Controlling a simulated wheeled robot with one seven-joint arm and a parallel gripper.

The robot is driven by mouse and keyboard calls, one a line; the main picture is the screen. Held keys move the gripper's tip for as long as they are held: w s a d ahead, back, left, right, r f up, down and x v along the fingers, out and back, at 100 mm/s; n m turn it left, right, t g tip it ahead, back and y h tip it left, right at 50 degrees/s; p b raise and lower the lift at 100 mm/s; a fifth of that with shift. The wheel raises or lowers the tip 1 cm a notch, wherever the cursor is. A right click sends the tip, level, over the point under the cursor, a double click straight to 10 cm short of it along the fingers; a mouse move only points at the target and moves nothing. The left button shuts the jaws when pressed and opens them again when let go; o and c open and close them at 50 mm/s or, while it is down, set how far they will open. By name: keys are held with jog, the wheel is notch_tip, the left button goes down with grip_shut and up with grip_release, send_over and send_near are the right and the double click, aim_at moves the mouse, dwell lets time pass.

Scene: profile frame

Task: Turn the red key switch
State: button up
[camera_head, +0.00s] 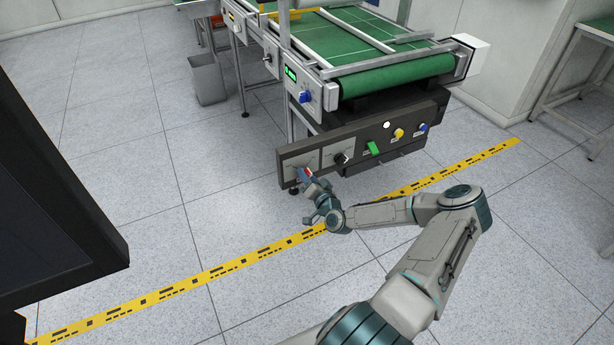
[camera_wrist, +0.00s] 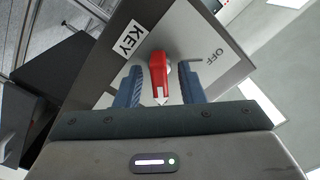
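In the head view my gripper (camera_head: 311,189) is at the panel's left end.
The dark panel (camera_head: 328,150) also carries a black knob (camera_head: 341,158), a green switch (camera_head: 374,148), a yellow button (camera_head: 398,133) and a blue knob (camera_head: 422,128). A green conveyor (camera_head: 400,73) stands above it. Yellow tape (camera_head: 240,264) crosses the open floor.

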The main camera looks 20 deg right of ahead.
jog(key=shift+w, duration=0.2)
jog(key=shift+c, duration=0.2)
grip_shut()
